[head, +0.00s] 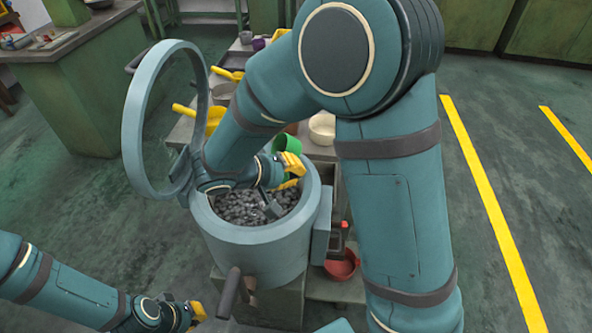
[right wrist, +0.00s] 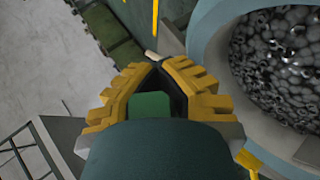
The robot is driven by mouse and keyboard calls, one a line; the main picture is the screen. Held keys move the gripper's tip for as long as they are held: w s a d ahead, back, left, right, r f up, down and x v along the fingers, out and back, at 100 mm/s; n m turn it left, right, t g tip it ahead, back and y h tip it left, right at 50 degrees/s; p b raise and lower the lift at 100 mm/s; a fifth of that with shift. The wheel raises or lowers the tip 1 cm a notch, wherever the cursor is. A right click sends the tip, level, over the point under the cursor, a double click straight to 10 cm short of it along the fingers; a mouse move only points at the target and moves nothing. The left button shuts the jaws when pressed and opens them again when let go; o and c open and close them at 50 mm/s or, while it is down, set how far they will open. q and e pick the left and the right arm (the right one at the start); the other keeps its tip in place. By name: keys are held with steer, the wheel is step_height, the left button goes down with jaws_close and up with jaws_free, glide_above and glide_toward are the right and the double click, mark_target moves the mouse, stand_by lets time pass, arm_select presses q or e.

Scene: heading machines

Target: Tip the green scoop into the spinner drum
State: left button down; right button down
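The green scoop (head: 287,143) shows above the far right rim of the spinner drum, partly hidden by my right gripper (head: 288,174). In the right wrist view the yellow fingers (right wrist: 158,72) close in around a green part (right wrist: 150,106), which looks like the scoop's handle. The scoop's contents are hidden. The teal spinner drum (head: 255,236) is open at the top and holds many grey metal pieces (head: 240,207); it also shows in the right wrist view (right wrist: 215,75). My left gripper (head: 196,313) is low at the left, away from the drum and apparently empty; its finger gap is unclear.
The drum's ring-shaped lid (head: 131,130) stands raised at the left. Behind the drum are a yellow scoop (head: 183,109) and a pale bowl (head: 322,128). A red bowl (head: 342,266) sits low at the drum's right. A green bench (head: 75,95) stands back left; floor at right is clear.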

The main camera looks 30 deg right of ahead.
arm_select(q)
steer(key=shift+w+f+b, duration=0.15)
steer(key=shift+f+b, duration=0.3)
steer(key=shift+f, duration=0.5)
arm_select(e)
steer(key=shift+w+a+f+n+h, duration=0.1)
steer(key=shift+a+f+n+h, duration=0.15)
steer(key=shift+h, duration=0.9)
steer(key=shift+s+a+f+n+h, duration=0.1)
steer(key=shift+a+f+n+h, duration=0.15)
steer(key=shift+h, duration=0.85)
steer(key=shift+w+a+f+n+h, duration=0.1)
steer(key=shift+a+f+n+h, duration=0.15)
steer(key=shift+h, duration=0.9)
